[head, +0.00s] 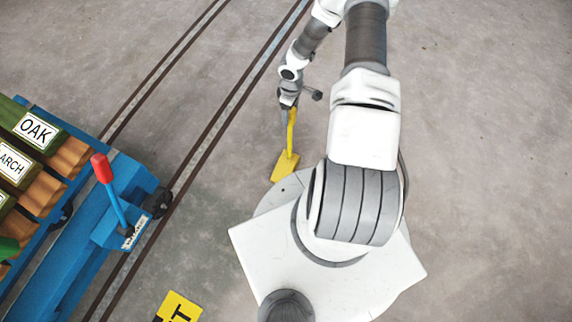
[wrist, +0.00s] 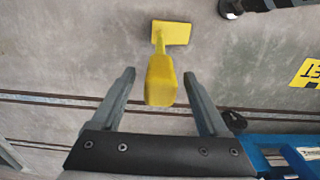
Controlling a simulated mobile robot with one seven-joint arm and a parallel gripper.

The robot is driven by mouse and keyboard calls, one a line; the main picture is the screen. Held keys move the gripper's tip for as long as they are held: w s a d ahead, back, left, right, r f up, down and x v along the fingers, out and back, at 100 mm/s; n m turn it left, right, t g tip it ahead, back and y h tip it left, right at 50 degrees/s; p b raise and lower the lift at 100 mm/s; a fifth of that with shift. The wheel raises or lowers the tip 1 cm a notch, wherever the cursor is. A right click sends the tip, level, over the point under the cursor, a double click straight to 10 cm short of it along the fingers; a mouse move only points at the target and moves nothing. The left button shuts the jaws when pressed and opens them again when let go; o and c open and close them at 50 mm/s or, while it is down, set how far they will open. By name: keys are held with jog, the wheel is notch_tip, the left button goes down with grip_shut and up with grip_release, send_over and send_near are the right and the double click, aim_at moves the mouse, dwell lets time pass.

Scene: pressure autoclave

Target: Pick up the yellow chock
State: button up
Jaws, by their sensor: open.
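The yellow chock (head: 286,164) rests on the concrete floor, right of the rails in the head view. It has a flat block at the bottom and a tall thin handle rising toward my gripper (head: 288,104). In the wrist view my gripper (wrist: 158,82) is open, and the thick upper end of the chock's handle (wrist: 161,80) shows between its two fingers, with a gap on each side. I cannot tell for sure how deep the handle sits between them. The chock's block (wrist: 172,33) shows beyond the fingertips. In the head view the gripper partly hides the handle's top.
A blue cart (head: 72,262) with labelled wood stands on the rails (head: 190,165) at left. Its red-topped lever (head: 102,168) sticks up. A yellow floor sign (head: 178,308) lies near the bottom edge. My base is close to the chock. The floor at right is clear.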

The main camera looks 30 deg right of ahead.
notch_tip(320, 180, down, 2)
grip_shut()
dwell(0.5)
dwell(1.1)
